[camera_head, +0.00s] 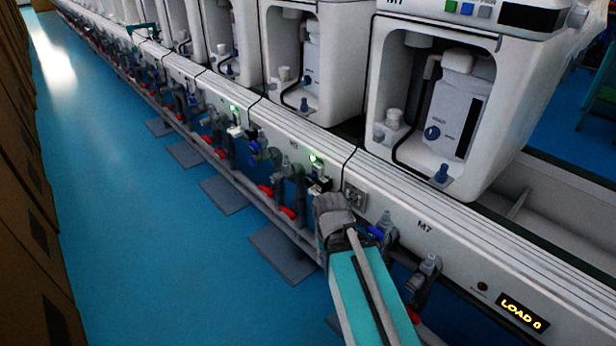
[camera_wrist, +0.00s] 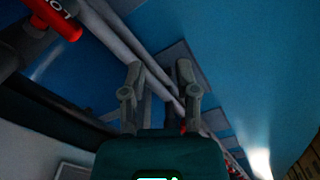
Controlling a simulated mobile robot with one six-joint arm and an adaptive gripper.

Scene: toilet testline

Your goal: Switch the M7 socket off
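The M7 socket (camera_head: 355,197) is a small grey plate on the white rail, left of the printed M7 label (camera_head: 425,226). Its switch position is too small to tell. My gripper (camera_head: 331,204) is just left of the socket in the head view, at the front of the rail; I cannot tell whether it touches anything. In the wrist view my gripper (camera_wrist: 159,75) has two grey fingers spread apart with nothing between them. The socket is not clearly visible there; a pale panel with a rectangular outline (camera_wrist: 75,170) shows at the bottom left.
An orange LOAD 0 display (camera_head: 522,313) is on the rail at the lower right. Grey pipes with red-handled valves (camera_head: 288,212) run below the rail. A lit green lamp (camera_head: 314,157) is on the neighbouring section. The blue floor (camera_head: 130,220) is open at left.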

